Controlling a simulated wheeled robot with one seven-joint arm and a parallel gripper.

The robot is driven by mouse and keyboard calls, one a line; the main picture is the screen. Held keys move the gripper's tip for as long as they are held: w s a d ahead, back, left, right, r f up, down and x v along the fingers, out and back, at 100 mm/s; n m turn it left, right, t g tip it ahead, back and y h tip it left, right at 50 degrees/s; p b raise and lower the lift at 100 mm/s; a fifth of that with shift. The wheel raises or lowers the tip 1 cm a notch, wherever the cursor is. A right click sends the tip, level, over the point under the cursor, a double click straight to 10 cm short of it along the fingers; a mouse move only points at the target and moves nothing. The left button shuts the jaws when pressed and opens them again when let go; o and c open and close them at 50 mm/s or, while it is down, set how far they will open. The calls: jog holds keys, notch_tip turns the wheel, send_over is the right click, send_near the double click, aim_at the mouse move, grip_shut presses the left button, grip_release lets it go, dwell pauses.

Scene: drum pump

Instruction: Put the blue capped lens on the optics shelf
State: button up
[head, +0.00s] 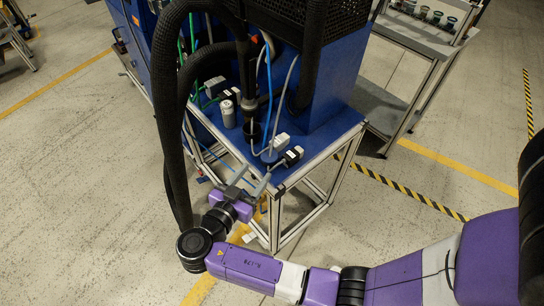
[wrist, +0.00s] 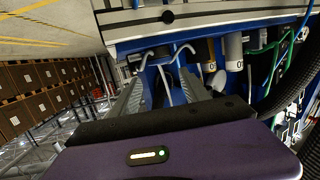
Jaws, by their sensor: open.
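My gripper (head: 250,182) is open at the front left edge of a blue-topped metal-framed bench (head: 318,143). In the wrist view its two grey fingers (wrist: 163,80) are spread, with looped cables beyond them and nothing clearly held. A grey capped cylinder (head: 228,113) stands on the bench behind the gripper. A teal-topped small cup or lens (head: 449,22) stands in a row with several others on a grey shelf unit (head: 415,38) at the upper right. I cannot pick out a blue capped lens for certain, nor confirm that this unit is the optics shelf.
White and black connectors (head: 291,156) with cables lie at the bench's front corner. A blue machine (head: 330,85) fills the bench's back. Clear floor (head: 90,160) lies to the left.

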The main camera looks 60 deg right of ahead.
aim_at(266, 159)
jog(key=p+x, duration=0.1)
jog(key=x, duration=0.2)
jog(key=shift+d, duration=0.15)
jog(key=shift+f+p+x, duration=0.15)
jog(key=shift+p+x, duration=0.25)
jog(key=shift+x, duration=0.7)
jog(key=shift+f+p+x, duration=0.15)
jog(key=shift+p+x, duration=0.2)
jog(key=shift+x, duration=0.75)
grip_shut()
jog(key=shift+r, duration=0.1)
